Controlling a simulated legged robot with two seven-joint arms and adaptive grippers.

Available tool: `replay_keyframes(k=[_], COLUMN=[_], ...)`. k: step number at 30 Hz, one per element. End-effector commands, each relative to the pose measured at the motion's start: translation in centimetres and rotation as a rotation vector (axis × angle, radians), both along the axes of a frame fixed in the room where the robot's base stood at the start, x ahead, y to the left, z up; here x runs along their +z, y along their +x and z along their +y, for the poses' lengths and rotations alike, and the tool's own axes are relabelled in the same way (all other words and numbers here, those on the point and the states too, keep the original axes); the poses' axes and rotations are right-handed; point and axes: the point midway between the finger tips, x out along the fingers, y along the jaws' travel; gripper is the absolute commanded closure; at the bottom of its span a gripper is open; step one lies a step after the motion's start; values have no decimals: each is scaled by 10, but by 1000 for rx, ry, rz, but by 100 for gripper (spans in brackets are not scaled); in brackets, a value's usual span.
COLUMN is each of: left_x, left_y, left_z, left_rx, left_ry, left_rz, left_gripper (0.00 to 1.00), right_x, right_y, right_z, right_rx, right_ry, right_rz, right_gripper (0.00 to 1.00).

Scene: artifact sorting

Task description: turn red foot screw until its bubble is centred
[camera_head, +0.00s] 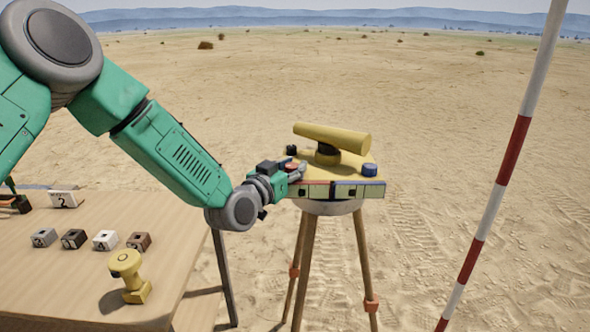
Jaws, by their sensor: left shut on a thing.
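A yellow levelling instrument with a yellow telescope tube (335,137) sits on a tripod head (328,207). My left gripper (296,168) reaches in from the left and is shut on the red foot screw (291,150) at the plate's left corner; the fingers hide most of the screw. A blue foot screw (369,169) stands clear at the right corner. Pale green vials sit on the plate's front face, a red-edged one (316,190) on the left and a blue-edged one (358,190) on the right. The bubbles are too small to read. My right gripper is out of view.
A red and white pole (496,185) stands at right. Open sand lies beyond.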

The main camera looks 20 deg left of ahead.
Motion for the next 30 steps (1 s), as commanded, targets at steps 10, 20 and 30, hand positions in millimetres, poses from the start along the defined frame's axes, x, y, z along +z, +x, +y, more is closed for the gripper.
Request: replay_keyframes(k=[10, 20, 30], left_x=[-4, -5, -5], left_y=[-2, -2, -2], left_z=[-2, -1, -1], left_rx=[268, 404, 432], left_ry=[3, 1, 0], left_rz=[8, 9, 11], left_gripper=[100, 100, 100], right_x=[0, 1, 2], right_y=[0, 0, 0], right_z=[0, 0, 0], right_rx=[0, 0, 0], right_ry=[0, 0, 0], right_rz=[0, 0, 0], right_gripper=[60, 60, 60])
